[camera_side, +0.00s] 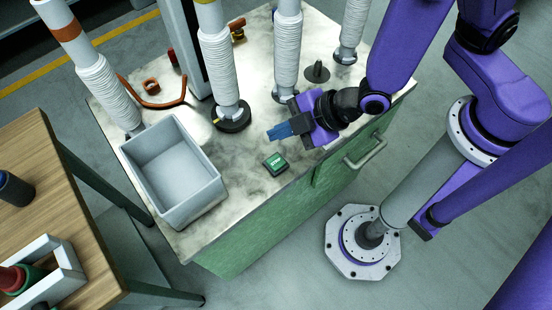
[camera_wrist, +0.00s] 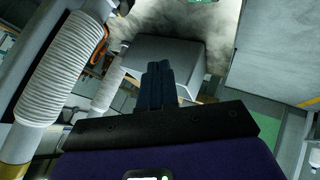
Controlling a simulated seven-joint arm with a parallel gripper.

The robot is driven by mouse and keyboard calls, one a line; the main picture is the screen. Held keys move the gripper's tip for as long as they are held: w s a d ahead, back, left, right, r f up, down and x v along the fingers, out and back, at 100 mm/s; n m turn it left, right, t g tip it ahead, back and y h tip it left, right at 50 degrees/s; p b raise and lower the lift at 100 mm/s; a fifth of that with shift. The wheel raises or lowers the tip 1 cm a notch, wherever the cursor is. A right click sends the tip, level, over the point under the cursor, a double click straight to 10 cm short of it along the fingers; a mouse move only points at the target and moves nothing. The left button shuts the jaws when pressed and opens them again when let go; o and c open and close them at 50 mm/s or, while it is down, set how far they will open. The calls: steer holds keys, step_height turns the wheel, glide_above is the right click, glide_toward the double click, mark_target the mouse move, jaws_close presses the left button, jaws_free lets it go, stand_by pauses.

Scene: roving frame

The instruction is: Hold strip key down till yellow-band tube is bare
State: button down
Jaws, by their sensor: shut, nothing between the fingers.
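The strip key (camera_side: 275,163), a small dark block with a green top, sits near the front edge of the marbled bench top. The yellow-band tube (camera_side: 217,62) stands upright behind it, a yellow band at its top edge in the side view. White ribbed wrapping covers much of its length. In the wrist view a tube with a yellow band (camera_wrist: 48,95) rises close at the left, also wrapped. My gripper (camera_side: 270,135) is shut and empty, its blue fingers pointing left, above and behind the key and apart from it. The fingers also show in the wrist view (camera_wrist: 159,72).
A grey open bin (camera_side: 172,172) stands left of the key. Other wrapped tubes stand nearby, one with an orange band (camera_side: 98,85) and one behind my gripper (camera_side: 287,55). An orange hose loop (camera_side: 160,104) lies behind the bin. A wooden table (camera_side: 75,185) is at far left.

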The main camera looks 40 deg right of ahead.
mark_target(280, 163)
steer(key=shift+f, duration=0.1)
steer(key=shift+f, duration=4.3)
steer(key=shift+f, duration=0.2)
steer(key=shift+f, duration=0.25)
